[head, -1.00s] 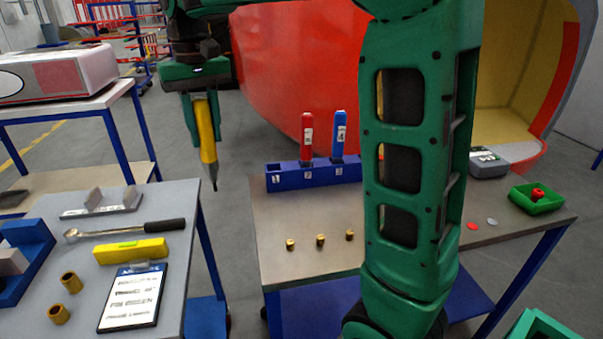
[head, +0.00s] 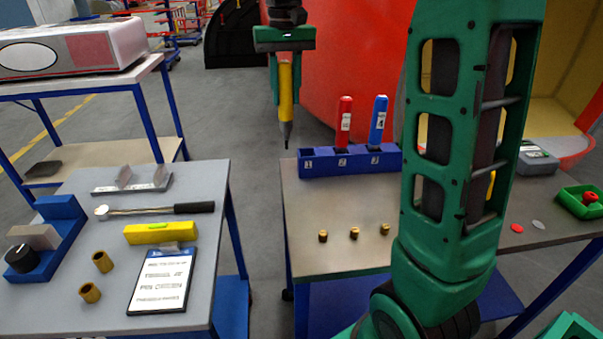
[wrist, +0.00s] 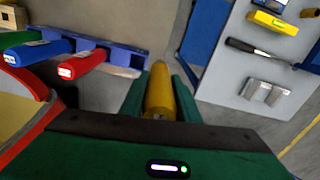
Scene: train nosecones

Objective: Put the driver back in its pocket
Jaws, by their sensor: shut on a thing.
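The driver (head: 286,105) has a yellow handle and a dark shaft pointing down. My gripper (head: 285,82) is shut on its handle and holds it upright in the air, just left of the blue rack (head: 318,168). The driver also shows between the fingers in the wrist view (wrist: 159,92). The rack has numbered pockets. Pocket 1 at the left end looks empty. A red driver (head: 345,118) stands at pocket 2 and a blue driver (head: 377,118) at pocket 3. A green handle (wrist: 20,39) shows beyond them in the wrist view. My arm hides the rack's right part in the head view.
Several brass fittings (head: 354,233) stand on the rack's table (head: 330,210). A floor gap separates the tables. The red nosecone (head: 365,60) rises behind the rack.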

